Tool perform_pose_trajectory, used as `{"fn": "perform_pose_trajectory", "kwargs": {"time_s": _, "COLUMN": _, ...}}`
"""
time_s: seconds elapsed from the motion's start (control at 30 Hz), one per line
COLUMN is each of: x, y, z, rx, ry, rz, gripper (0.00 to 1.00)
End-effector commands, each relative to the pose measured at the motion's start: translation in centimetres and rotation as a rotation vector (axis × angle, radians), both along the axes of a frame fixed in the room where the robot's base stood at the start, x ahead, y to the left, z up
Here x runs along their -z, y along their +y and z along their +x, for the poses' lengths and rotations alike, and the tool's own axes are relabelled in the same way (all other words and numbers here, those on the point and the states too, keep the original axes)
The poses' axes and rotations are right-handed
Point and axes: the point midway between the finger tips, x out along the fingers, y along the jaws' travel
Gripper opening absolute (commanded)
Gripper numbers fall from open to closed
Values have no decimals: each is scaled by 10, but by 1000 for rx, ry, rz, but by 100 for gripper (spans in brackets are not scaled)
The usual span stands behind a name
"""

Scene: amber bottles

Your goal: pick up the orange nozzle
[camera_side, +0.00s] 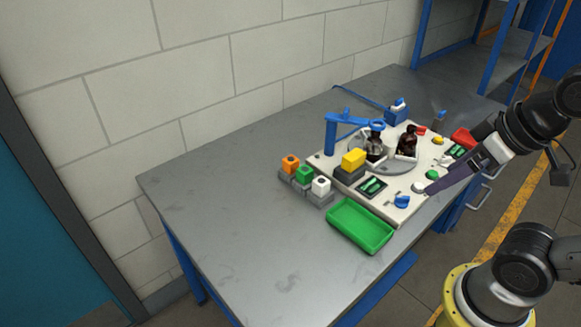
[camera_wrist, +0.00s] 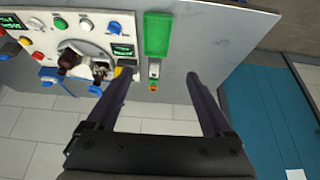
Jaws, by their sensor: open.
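The orange nozzle (camera_side: 290,163) is a small block with a dark round hole in its top. It sits at the left end of a row on grey holders, beside a green nozzle (camera_side: 304,174) and a white nozzle (camera_side: 321,186). In the wrist view the orange nozzle (camera_wrist: 153,87) is small, in line between my fingers but far beyond them. My gripper (camera_wrist: 158,77) is open and empty. In the side view my gripper (camera_side: 424,188) is at the right, in front of the white panel's right side, well away from the nozzle.
A green tray (camera_side: 361,227) lies right of the nozzles. A white panel (camera_side: 397,213) holds two amber bottles, buttons and displays. A yellow block (camera_side: 353,159) and a blue post (camera_side: 330,137) stand near the nozzles. The grey table (camera_side: 240,230) is clear at left and front.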

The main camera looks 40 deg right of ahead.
Motion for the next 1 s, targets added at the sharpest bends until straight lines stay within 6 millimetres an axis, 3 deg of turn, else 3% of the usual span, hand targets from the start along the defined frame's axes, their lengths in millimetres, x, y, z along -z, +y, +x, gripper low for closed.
{"fn": "perform_pose_trajectory", "kwargs": {"time_s": 0.03, "x": 0, "y": 0, "z": 0, "rx": 0, "ry": 0, "rz": 0, "gripper": 75}}
{"fn": "perform_pose_trajectory", "kwargs": {"time_s": 0.13, "x": 0, "y": 0, "z": 0, "rx": 0, "ry": 0, "rz": 0, "gripper": 60}}
{"fn": "perform_pose_trajectory", "kwargs": {"time_s": 0.43, "x": 0, "y": 0, "z": 0, "rx": 11, "ry": 0, "rz": 6, "gripper": 60}}
{"fn": "perform_pose_trajectory", "kwargs": {"time_s": 0.6, "x": 0, "y": 0, "z": -3, "rx": 127, "ry": 17, "rz": 67, "gripper": 60}}
{"fn": "perform_pose_trajectory", "kwargs": {"time_s": 0.77, "x": -34, "y": 0, "z": 10, "rx": 322, "ry": -17, "rz": 176, "gripper": 60}}
{"fn": "perform_pose_trajectory", "kwargs": {"time_s": 1.0, "x": -91, "y": 0, "z": 64, "rx": 633, "ry": 1, "rz": 338, "gripper": 60}}
